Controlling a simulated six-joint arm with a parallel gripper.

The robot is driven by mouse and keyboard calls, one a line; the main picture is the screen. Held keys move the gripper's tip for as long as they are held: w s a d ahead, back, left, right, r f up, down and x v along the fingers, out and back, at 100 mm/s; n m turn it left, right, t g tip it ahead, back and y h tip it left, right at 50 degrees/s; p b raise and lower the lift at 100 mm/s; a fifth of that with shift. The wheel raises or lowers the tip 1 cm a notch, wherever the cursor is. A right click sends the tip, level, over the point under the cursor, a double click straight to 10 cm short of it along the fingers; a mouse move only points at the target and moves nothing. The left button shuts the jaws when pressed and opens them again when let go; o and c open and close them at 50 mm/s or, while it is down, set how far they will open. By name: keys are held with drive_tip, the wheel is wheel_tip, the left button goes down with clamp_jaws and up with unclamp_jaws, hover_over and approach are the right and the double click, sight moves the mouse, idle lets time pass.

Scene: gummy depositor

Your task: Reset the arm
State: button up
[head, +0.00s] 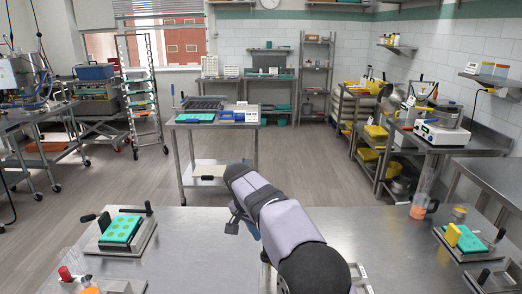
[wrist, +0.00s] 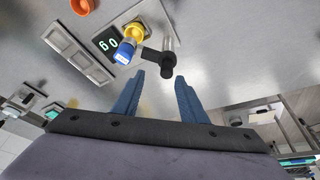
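My gripper (wrist: 160,79) shows in the wrist view with its two blue fingers apart and nothing between them. Past the fingertips is a metal panel (wrist: 215,45) with a black handle (wrist: 158,60), a blue piece (wrist: 124,52) beside a yellow round part (wrist: 134,32), and a small display (wrist: 107,41) reading what looks like 60. I cannot tell whether a fingertip touches any of them.
On the table, a teal mould (head: 122,229) sits in a metal holder at left. Another teal mould (head: 467,240) with a yellow piece is at right, near a clear cup with orange contents (head: 419,211). Tubes with a red top (head: 66,274) stand front left. The table's middle left is clear.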

drive_tip(key=s+d+f+n+g+y, duration=0.1)
drive_tip(key=s+d+f+n, duration=0.1)
drive_tip(key=s, duration=0.9)
drive_tip(key=s+d+f+n+g, duration=0.1)
drive_tip(key=s+d+f, duration=0.4)
drive_tip(key=s, duration=0.6)
drive_tip(key=s+d+f+n+g+y, duration=0.1)
drive_tip(key=s+d+f+n, duration=0.3)
drive_tip(key=s+d, duration=0.3)
drive_tip(key=s, duration=0.4)
drive_tip(key=shift+s+y, duration=0.15)
drive_tip(key=shift+y, duration=0.15)
